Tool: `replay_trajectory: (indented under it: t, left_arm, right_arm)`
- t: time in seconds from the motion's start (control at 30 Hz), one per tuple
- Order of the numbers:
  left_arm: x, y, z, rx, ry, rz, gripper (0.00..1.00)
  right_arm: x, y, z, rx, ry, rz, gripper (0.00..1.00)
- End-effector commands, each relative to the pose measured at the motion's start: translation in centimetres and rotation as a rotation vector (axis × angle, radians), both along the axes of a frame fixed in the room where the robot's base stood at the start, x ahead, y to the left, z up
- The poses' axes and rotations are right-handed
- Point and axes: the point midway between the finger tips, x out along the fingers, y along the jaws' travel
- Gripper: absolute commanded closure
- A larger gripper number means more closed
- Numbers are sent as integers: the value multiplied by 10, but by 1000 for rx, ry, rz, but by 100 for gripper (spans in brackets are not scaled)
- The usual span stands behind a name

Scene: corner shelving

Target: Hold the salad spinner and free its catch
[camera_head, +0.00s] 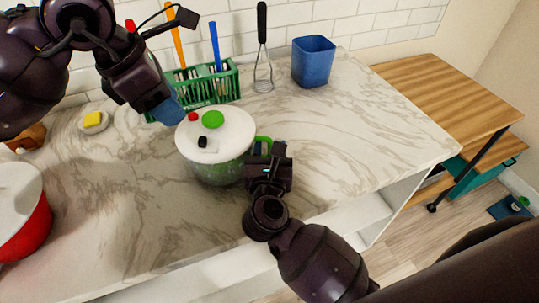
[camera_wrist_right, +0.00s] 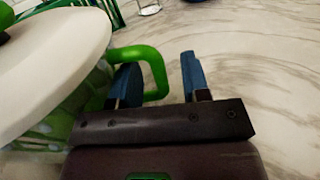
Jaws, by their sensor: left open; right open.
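The salad spinner (camera_head: 232,133) stands on the marble counter, with a white lid, a clear bowl with green inside and a green side handle (camera_wrist_right: 150,58). On the lid are a large green button (camera_head: 213,119), a small red button (camera_head: 193,116) and a black piece (camera_head: 203,141); I cannot tell which is the catch. My left gripper (camera_head: 169,108) is open by the lid's upper left edge, blue fingertips near the red button. My right gripper (camera_head: 264,148) is open at the handle. In the right wrist view, the handle's outer bar lies between the blue fingers (camera_wrist_right: 158,82), apart from the right one.
Behind the spinner are a green rack (camera_head: 213,86) with upright utensils, a whisk (camera_head: 263,50) and a blue cup (camera_head: 313,62). A red pot (camera_head: 27,222) and a yellow sponge-like block (camera_head: 93,119) are at left. The counter's right side is clear.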

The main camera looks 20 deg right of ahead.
Motion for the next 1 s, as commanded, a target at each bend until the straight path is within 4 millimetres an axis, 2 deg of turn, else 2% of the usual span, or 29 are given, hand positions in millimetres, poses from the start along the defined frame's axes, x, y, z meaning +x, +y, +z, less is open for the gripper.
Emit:
replay_trajectory:
  t: [0.2,0.5,0.97,1.0]
  left_arm:
    - [0,0,0,0,0,0,57]
    - [0,0,0,0,0,0,57]
    - [0,0,0,0,0,0,57]
    - [0,0,0,0,0,0,57]
  right_arm:
    - [0,0,0,0,0,0,57]
    - [0,0,0,0,1,0,100]
    - [0,0,0,0,1,0,100]
    - [0,0,0,0,1,0,84]
